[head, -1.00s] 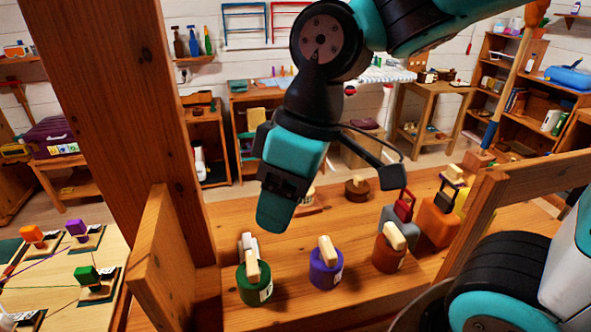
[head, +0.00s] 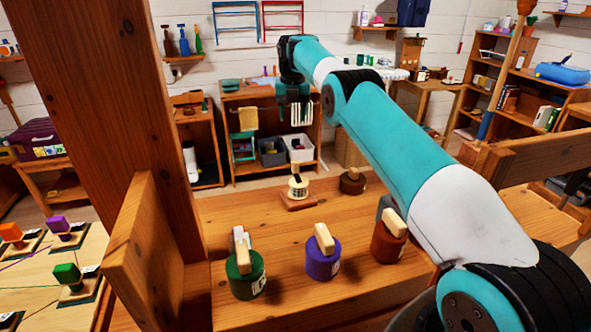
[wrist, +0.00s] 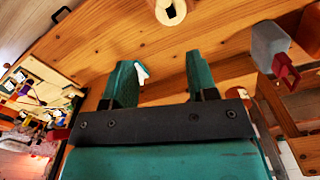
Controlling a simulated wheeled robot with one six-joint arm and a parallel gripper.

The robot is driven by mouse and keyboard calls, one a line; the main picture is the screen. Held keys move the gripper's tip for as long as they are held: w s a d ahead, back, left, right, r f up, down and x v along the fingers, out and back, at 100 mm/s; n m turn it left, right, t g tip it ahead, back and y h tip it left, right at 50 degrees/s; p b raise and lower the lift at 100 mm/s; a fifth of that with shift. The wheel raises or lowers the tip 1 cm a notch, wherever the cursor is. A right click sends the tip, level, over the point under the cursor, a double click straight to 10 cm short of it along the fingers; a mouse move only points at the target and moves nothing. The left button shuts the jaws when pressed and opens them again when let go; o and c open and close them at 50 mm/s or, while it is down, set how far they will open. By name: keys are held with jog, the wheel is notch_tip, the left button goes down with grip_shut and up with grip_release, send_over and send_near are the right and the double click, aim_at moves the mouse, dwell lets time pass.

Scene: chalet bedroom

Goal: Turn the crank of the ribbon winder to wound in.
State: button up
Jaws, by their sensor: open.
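The likely ribbon winder (head: 298,187) is a small cream spool with dark parts on a wooden base, near the back of the wooden bench. I cannot make out its crank or how it is set. My gripper (head: 294,100) is raised beyond and above it in the head view, fingers hanging down, apart from it. In the wrist view my gripper (wrist: 162,78) is open, its two teal fingers apart. A small white piece shows beside the left finger; I cannot tell what it is. A cream round part with a dark socket (wrist: 170,12) shows at the top edge.
Green (head: 245,274), purple (head: 322,262) and rust-red (head: 388,245) pots with pale handles stand along the bench front. A brown round thing (head: 352,183) sits right of the spool. A grey block with a red handle (wrist: 270,45) is at right in the wrist view. Wooden posts flank the bench.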

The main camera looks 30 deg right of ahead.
aim_at(296, 162)
jog(key=shift+n, duration=0.4)
jog(key=f, duration=1.2)
jog(key=d+f+b, duration=0.1)
jog(key=f, duration=0.5)
jog(key=shift+f, duration=0.15)
jog(key=c, duration=0.9)
